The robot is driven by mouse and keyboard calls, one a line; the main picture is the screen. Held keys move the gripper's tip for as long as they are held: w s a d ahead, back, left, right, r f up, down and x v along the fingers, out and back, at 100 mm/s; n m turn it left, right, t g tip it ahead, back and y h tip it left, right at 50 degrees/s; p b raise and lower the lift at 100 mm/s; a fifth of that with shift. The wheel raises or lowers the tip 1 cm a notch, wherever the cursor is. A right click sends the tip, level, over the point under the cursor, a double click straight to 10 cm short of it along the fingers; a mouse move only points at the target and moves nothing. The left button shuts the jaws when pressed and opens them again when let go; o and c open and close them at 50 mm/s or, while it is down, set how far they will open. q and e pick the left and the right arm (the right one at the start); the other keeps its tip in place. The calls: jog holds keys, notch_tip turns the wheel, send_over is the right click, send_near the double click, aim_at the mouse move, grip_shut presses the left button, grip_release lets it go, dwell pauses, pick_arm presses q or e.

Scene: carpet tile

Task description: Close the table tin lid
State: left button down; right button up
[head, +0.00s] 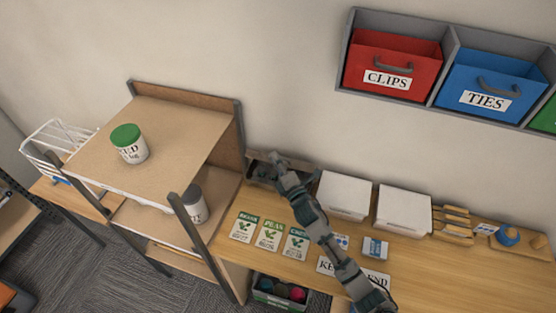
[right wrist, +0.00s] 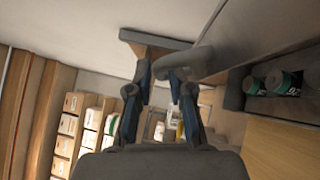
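The table tin (head: 253,167) is a grey box at the back left of the wooden table, partly hidden by my right gripper (head: 276,158). In the right wrist view the tin (right wrist: 236,92) stands open, with dark green-labelled cans inside. A flat grey panel (right wrist: 240,38), which looks like its raised lid, has a curved grey handle (right wrist: 192,62). My right gripper (right wrist: 160,78) has its fingers apart, with the handle's end at or just beyond the gap. I cannot tell whether they touch. My left gripper is not in view.
Two white boxes (head: 344,195) stand right of my arm at the wall. Seed packets (head: 269,234) lie in front of the tin. A shelf unit (head: 190,125) with a green-lidded jar (head: 128,145) stands close on the left. Red and blue bins (head: 392,62) hang above.

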jog(key=shift+s+d, duration=0.1)
jog(key=shift+d, duration=0.5)
jog(key=v, duration=1.2)
